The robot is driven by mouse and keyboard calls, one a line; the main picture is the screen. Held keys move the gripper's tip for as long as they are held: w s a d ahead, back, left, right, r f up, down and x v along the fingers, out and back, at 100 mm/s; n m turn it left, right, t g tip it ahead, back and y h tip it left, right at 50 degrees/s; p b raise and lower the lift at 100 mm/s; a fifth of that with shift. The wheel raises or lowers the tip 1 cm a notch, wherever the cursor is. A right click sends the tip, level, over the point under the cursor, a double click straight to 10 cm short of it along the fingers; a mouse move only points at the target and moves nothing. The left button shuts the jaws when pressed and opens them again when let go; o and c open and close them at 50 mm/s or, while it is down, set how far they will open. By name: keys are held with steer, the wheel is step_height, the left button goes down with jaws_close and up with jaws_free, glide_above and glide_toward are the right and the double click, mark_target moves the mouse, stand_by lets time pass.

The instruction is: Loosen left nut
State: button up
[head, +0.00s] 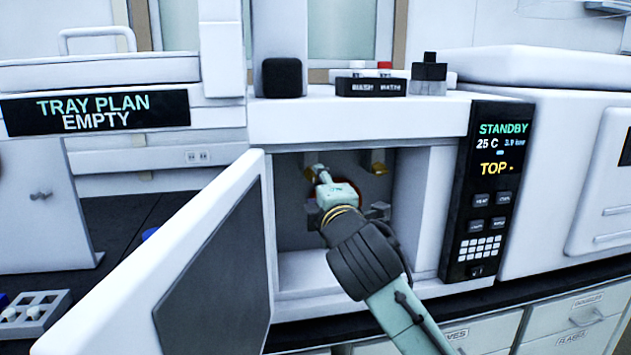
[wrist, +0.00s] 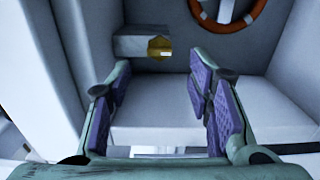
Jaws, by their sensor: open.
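A brass hex nut (wrist: 159,48) sits at the end of a grey block (wrist: 140,43) in the wrist view, left of an orange-red ring (wrist: 245,22). My gripper (wrist: 160,66) is open, its purple-padded fingers spread on both sides of the picture below the nut. The nut lies beyond the fingertips and nothing is between the pads. In the head view my gripper (head: 320,172) reaches into the open compartment (head: 292,262), over its left half. A brass piece (head: 309,173) shows at the left beside it, partly hidden. Another brass fitting (head: 378,168) is to the right.
The compartment's white door (head: 140,290) stands open to the left. The compartment's right wall (head: 418,205) and a control panel reading STANDBY (head: 490,190) are right of my arm. A pale ledge (wrist: 165,112) lies below the fingers in the wrist view.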

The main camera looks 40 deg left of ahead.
steer(key=v, duration=0.6)
stand_by(0.5)
